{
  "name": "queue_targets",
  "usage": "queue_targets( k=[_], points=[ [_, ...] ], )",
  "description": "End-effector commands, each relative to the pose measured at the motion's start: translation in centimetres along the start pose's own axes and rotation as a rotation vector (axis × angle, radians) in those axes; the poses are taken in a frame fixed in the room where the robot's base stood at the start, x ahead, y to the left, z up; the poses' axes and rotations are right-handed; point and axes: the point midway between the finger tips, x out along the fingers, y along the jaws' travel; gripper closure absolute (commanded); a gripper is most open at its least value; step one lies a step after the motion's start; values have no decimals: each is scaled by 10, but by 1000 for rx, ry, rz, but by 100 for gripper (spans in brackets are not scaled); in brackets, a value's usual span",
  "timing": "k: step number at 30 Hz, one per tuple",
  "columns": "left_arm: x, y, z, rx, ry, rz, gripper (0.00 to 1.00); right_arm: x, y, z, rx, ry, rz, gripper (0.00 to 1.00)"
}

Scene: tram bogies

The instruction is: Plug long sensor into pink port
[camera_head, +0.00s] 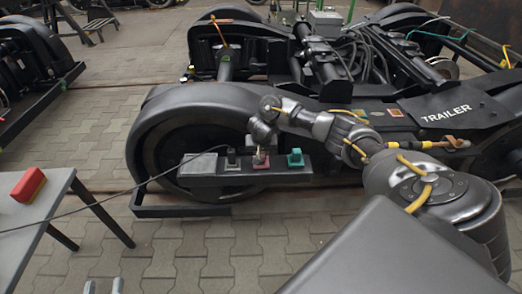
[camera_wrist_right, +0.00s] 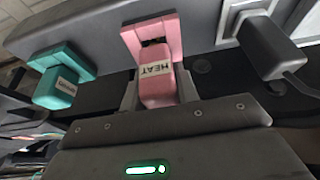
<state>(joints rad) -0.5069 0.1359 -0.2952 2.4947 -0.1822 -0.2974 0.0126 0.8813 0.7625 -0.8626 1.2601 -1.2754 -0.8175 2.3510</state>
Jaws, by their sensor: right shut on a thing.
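The pink port (camera_wrist_right: 150,32) sits on a grey panel, with a dark opening visible. A pink plug labelled HEAT (camera_wrist_right: 158,92) lies right at it in the right wrist view; I cannot tell how deeply it is seated. My right gripper (camera_head: 261,155) is shut on this pink plug, its fingers on either side. A dark grey connector with a cable (camera_wrist_right: 268,50) sits at the light grey port beside it. A teal plug (camera_wrist_right: 58,88) is on the other side.
The port panel (camera_head: 205,182) is mounted in front of the black bogie's wheel (camera_head: 190,130). A cable (camera_head: 110,195) runs left from it over a grey table (camera_head: 45,208) holding a red box (camera_head: 28,185). Paved floor (camera_head: 185,250) lies open in front.

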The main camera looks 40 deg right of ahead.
Motion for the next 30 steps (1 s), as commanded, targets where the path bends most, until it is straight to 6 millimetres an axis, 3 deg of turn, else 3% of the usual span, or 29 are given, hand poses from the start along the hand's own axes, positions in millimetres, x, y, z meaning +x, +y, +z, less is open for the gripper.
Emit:
queue_targets(
  k=[9,10,15,24,30],
  points=[
    [0,0,2,0,0,0,64,6,0,3,0,-1,1,89],
    [0,0,1,0,0,0,64,6,0,3,0,0,0,67],
    [0,0,1,0,0,0,64,6,0,2,0,0,0,44],
    [0,0,0,0,0,0,64,4,0,2,0,-1,0,44],
    [2,-1,-18,0,0,0,64,-23,-1,0,-2,-1,-2,44]
  ],
)
